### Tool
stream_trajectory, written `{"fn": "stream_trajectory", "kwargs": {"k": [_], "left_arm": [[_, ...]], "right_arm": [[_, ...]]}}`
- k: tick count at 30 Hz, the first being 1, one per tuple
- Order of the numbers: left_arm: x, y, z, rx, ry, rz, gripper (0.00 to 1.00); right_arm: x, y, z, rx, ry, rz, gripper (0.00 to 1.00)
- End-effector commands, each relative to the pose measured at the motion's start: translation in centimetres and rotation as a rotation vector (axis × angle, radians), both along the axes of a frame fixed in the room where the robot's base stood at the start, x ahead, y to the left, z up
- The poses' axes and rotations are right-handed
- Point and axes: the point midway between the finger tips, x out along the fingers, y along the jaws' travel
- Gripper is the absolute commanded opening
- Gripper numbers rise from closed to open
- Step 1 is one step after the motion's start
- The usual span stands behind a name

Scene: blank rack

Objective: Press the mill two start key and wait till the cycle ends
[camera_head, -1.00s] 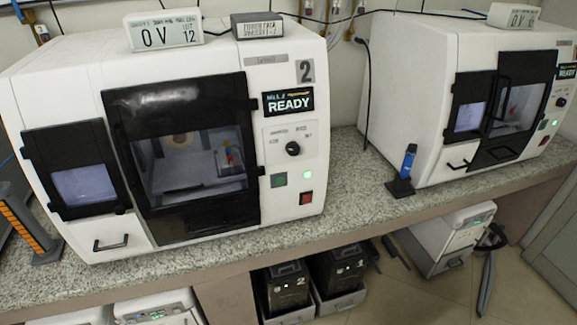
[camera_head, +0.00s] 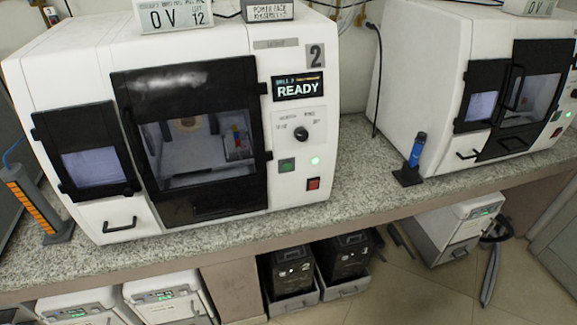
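Mill two (camera_head: 90,75) is a white machine with a black-framed front window, standing on the speckled counter at centre left. Below are a black dial (camera_head: 301,133), a green square key (camera_head: 287,165), a small lit green lamp (camera_head: 316,161) and a red square key (camera_head: 313,184). The green key looks like the start key, but its label is not readable. The window door (camera_head: 190,135) looks closed. Neither of my grippers is in view.
A second white mill (camera_head: 425,70) stands at the right. Between the mills, a blue tool stands in a black holder (camera_head: 407,175). An orange-slotted rack (camera_head: 35,205) is at the left. White units and black bins (camera_head: 293,272) sit below the counter (camera_head: 240,225). The counter's front strip is clear.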

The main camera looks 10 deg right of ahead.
Motion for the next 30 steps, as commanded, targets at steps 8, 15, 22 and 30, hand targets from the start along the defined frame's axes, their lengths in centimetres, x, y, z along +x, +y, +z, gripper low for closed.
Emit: {"fn": "stream_trajectory", "kwargs": {"k": [8, 15, 22, 30], "left_arm": [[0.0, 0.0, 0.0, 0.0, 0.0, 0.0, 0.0], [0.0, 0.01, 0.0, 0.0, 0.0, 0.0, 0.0], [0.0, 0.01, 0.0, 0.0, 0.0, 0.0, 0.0], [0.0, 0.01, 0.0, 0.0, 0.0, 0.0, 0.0]], "right_arm": [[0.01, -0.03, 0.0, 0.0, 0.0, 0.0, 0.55], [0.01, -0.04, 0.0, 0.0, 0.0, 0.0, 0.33], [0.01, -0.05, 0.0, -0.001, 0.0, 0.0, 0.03], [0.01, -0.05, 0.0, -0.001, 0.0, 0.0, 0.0]]}}
